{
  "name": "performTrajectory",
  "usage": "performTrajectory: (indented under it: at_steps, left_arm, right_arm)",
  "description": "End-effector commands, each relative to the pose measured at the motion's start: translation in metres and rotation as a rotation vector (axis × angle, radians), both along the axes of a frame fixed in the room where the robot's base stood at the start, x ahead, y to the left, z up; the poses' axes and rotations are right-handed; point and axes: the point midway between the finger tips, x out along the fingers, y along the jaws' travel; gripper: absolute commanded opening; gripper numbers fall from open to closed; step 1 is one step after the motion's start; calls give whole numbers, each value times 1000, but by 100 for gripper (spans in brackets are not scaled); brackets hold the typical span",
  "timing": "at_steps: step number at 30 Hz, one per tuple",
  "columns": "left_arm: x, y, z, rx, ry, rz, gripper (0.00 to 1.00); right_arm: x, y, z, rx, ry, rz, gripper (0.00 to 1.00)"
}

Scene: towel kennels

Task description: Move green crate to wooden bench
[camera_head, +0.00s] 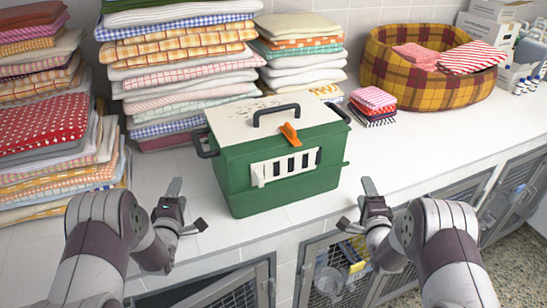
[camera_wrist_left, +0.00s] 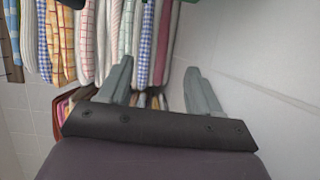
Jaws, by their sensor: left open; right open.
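The green crate (camera_head: 283,176) has a cream lid with a dark top handle, an orange latch and dark side handles. It stands upright on the white counter (camera_head: 378,150). My left gripper (camera_head: 188,206) is to the left of the crate, open and apart from it. In the left wrist view the same gripper (camera_wrist_left: 158,85) shows spread, empty fingers, with towels beyond. My right gripper (camera_head: 357,205) is to the right of the crate, open and empty. No wooden bench is recognisable in these views.
Tall towel stacks (camera_head: 180,75) stand behind the crate, and another stack (camera_head: 55,140) stands at the left. A small folded pile (camera_head: 373,105) and a plaid basket (camera_head: 430,88) with cloths are at the right. Wire-fronted kennel doors (camera_head: 335,272) lie below the counter edge.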

Motion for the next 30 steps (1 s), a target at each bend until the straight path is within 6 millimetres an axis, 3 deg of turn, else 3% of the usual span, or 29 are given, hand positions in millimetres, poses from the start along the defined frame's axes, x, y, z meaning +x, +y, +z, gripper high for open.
performTrajectory:
  at_steps: [10, 14, 30]
  left_arm:
    - [1, 0, 2, -35, -32, -2, 64]
    - [12, 0, 2, -34, -33, -3, 64]
    - [115, 0, 2, -33, -31, -2, 64]
  right_arm:
    - [1, 0, 1, 36, -31, 2, 64]
    - [11, 0, 1, 35, -31, 3, 64]
    - [115, 0, 1, 34, -31, 3, 64]
